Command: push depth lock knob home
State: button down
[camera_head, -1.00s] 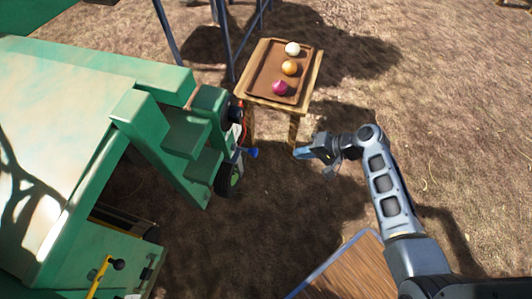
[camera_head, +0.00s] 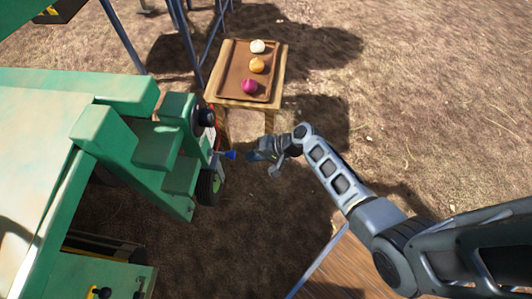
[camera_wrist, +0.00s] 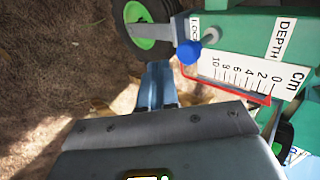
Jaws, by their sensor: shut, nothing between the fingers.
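The blue depth lock knob (camera_wrist: 188,53) sits at the end of the red pointer linkage on the green machine, next to a white LOCK label (camera_wrist: 194,28). It also shows in the head view (camera_head: 231,155) as a small blue tip standing out from the machine's side. My gripper (camera_head: 252,156) is just right of the knob, with a small gap visible between them. In the wrist view my gripper (camera_wrist: 158,68) is shut and empty, its fingertips just left of and below the knob. The white depth scale (camera_wrist: 238,72) has the red pointer (camera_wrist: 262,99) near 0.
The green machine (camera_head: 165,145) fills the left side, with a black wheel with a green hub (camera_wrist: 150,25) near the knob. A wooden table (camera_head: 278,88) with a tray (camera_head: 228,85) of three onions stands behind. Bare ground lies to the right.

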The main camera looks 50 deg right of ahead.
aim_at(233, 153)
jog(key=shift+w+a+r, duration=0.1)
jog(key=shift+w+a, duration=0.35)
jog(key=shift+w, duration=0.2)
jog(key=shift+w+a, duration=0.45)
jog(key=shift+w, duration=0.15)
jog(key=shift+w+a+b, duration=0.2)
jog(key=shift+w+a, duration=0.25)
jog(key=shift+w, duration=0.15)
jog(key=shift+w+a+b, duration=0.2)
jog(key=shift+w+a, duration=0.2)
jog(key=shift+w, duration=0.2)
jog(key=shift+w+a, duration=0.25)
